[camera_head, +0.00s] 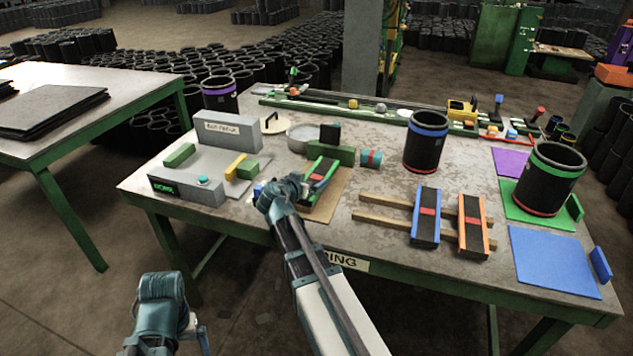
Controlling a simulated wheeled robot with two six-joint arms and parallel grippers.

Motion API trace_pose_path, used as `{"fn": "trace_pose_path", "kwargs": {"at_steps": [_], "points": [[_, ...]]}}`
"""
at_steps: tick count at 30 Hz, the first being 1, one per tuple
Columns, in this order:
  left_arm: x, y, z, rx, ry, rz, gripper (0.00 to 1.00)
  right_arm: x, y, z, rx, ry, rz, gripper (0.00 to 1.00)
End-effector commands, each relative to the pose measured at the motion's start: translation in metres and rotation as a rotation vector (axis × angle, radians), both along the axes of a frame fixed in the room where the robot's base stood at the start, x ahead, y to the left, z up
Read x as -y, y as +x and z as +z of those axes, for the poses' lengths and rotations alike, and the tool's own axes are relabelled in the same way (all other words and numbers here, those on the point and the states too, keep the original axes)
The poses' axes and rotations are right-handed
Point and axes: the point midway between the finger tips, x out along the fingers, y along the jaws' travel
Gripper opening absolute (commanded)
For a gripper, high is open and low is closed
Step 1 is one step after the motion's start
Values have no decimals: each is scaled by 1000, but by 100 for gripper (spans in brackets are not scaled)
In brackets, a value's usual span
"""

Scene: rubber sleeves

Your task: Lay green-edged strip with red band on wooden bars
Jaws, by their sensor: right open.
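The green-edged strip (320,172) with a red band lies on a brown board in the middle of the table. My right gripper (302,187) is open at the strip's near left side; whether it touches the strip cannot be told. Two wooden bars (377,218) lie to the right. A blue-edged strip (426,225) and an orange-edged strip (472,238), each with a red band, lie across their right part. The bars' left part is bare. My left gripper (160,310) is low at the bottom left, off the table, its fingers not clear.
A grey machine (185,190) with a green display stands left of the strip. A green block (330,153) stands just behind it. Black sleeves with blue (425,145) and green (548,180) bands stand at the right. A blue mat (550,262) lies front right.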

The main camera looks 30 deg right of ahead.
Motion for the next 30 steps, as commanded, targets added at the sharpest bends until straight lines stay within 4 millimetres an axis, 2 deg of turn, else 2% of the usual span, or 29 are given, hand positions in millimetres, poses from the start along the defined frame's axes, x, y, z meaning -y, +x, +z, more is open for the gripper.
{"fn": "trace_pose_path", "kwargs": {"at_steps": [6, 10, 17, 28, 30], "points": [[0, 0, -22, 0, 0, 0, 100, 20, 17, -22, 0, 0, -3, 100], [0, 0, -25, 0, 0, 0, 100, 31, 25, -25, 0, 0, 0, 100], [0, 0, -24, 0, 0, 0, 100, 32, 24, -24, 0, 0, 0, 100], [0, 0, -24, 0, 0, 0, 100, 32, 24, -24, 0, 0, 0, 33], [0, 0, -24, 0, 0, 0, 100, 32, 24, -24, 0, 0, 0, 30]]}}
